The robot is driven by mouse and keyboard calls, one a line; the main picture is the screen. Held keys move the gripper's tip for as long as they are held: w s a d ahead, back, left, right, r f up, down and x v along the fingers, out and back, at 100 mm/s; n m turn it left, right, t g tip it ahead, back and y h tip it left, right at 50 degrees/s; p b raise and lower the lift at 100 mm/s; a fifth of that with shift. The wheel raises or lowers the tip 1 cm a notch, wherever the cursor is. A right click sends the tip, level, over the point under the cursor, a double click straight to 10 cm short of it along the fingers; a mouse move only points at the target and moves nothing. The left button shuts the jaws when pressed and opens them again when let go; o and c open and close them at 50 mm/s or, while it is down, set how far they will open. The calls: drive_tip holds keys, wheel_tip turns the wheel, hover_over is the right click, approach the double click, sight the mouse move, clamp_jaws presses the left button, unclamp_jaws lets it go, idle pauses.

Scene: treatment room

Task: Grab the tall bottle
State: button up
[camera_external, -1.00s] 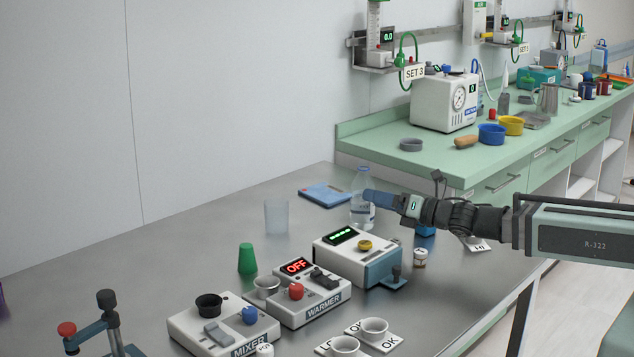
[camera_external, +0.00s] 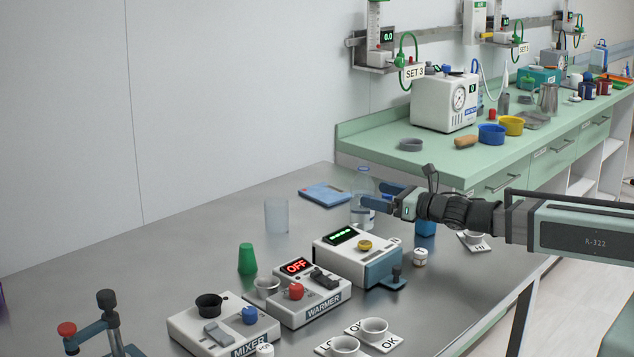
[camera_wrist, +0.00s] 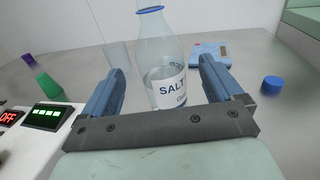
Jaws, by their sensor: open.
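The tall bottle is a clear bottle (camera_external: 362,185) with a blue rim and a white label reading "SALT". It stands upright on the steel table near its back right. In the wrist view the bottle (camera_wrist: 165,62) rises just beyond and between my two blue fingers. My gripper (camera_external: 380,198) is open, level with the bottle and at its right side. In the wrist view my gripper (camera_wrist: 160,88) has one finger on each side of the bottle's outline, with clear gaps. I cannot tell how far the fingertips reach along the bottle.
A white device with a green display (camera_external: 350,256) sits in front. A blue cap-like object (camera_wrist: 272,84) is at right in the wrist view.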

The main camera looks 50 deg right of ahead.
sight(373, 193)
drive_tip(key=shift+x, duration=2.65)
drive_tip(key=shift+s, duration=0.1)
drive_tip(key=c, duration=1.2)
